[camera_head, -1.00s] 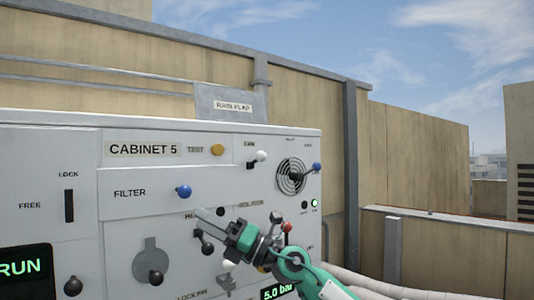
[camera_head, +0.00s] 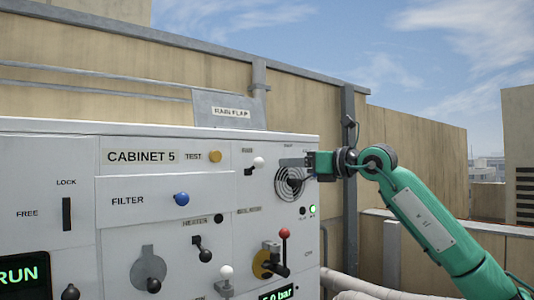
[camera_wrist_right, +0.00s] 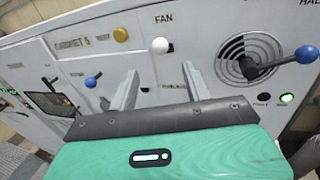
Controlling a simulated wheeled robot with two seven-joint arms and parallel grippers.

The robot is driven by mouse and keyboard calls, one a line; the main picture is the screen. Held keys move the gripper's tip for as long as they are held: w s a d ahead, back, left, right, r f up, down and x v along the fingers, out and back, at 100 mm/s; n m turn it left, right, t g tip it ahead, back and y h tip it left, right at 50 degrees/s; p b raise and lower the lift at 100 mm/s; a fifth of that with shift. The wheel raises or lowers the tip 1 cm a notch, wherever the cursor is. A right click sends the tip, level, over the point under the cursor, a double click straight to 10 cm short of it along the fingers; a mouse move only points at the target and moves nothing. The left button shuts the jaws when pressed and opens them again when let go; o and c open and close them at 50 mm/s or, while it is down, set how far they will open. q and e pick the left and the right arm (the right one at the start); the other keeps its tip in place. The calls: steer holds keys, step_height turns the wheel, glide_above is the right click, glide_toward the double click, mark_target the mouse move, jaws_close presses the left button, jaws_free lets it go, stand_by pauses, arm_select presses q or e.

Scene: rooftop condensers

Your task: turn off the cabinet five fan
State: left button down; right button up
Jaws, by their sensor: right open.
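The cabinet 5 panel (camera_head: 200,165) faces me. Its fan switch is a short lever with a white ball knob (camera_head: 258,162) on a dark pivot, tilted up to the right. In the right wrist view the white knob (camera_wrist_right: 160,45) sits under the label FAN. My right gripper (camera_head: 283,162) is just right of that knob, in front of the round fan grille (camera_head: 289,186). In the wrist view its open jaws (camera_wrist_right: 160,80) are empty, and the knob appears beyond and between the fingertips, not held. My left gripper is out of view.
A red-knobbed lever (camera_head: 285,233) and a yellow button (camera_head: 215,156) are nearby. The rain flap (camera_head: 230,110) stands above.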

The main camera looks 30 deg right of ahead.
mark_target(263, 162)
steer(key=p+x, duration=0.4)
steer(key=x, duration=0.7)
steer(key=shift+r+p, duration=0.1)
steer(key=shift+p, duration=0.25)
steer(key=shift+w+a, duration=0.2)
steer(key=shift+w, duration=0.25)
jaws_close()
